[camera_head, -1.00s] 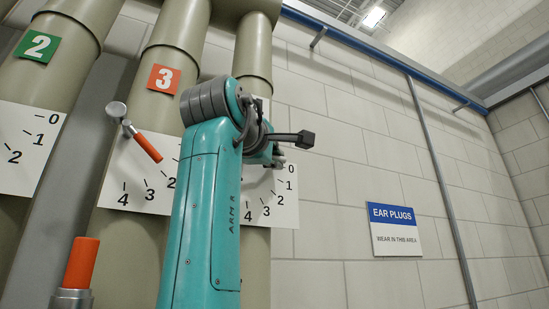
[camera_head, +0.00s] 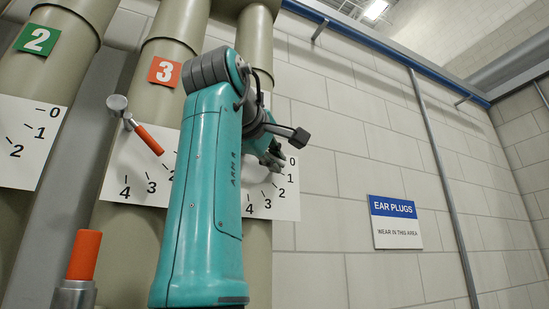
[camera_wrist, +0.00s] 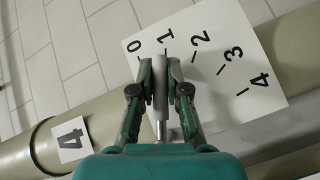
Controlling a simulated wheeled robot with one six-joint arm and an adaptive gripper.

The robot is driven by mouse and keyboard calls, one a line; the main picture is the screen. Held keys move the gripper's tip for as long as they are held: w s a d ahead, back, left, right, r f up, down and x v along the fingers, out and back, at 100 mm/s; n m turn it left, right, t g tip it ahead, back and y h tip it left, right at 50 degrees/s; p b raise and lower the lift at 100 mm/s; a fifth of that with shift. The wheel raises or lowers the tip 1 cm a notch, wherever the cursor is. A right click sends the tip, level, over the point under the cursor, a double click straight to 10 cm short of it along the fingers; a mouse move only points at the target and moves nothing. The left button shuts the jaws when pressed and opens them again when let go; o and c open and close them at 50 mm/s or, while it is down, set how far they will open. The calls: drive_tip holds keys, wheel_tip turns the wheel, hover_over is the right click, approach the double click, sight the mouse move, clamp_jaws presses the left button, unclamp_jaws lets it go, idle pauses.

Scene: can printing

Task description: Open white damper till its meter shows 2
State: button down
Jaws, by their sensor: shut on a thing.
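The white damper's handle (camera_wrist: 160,88) is a pale grey-white lever on the pipe with the white "4" label (camera_wrist: 72,139). My gripper (camera_wrist: 160,70) is shut on this lever, one finger on each side. Its white meter plate (camera_wrist: 215,95) carries marks 0 to 4. In the wrist view the lever's end points between the 0 and 1 marks, nearer 1. In the head view my gripper (camera_head: 273,157) is in front of the plate (camera_head: 289,190), near the 0 and 1 marks, and my arm hides the lever and much of the plate.
To the left, the pipe with orange label 3 (camera_head: 164,72) has an orange-gripped lever (camera_head: 148,139). Another orange handle (camera_head: 84,256) stands at lower left, near the pipe with green label 2 (camera_head: 38,40).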

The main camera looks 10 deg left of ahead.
drive_tip(key=c, duration=1.2)
unclamp_jaws()
drive_tip(key=shift+o, duration=0.2)
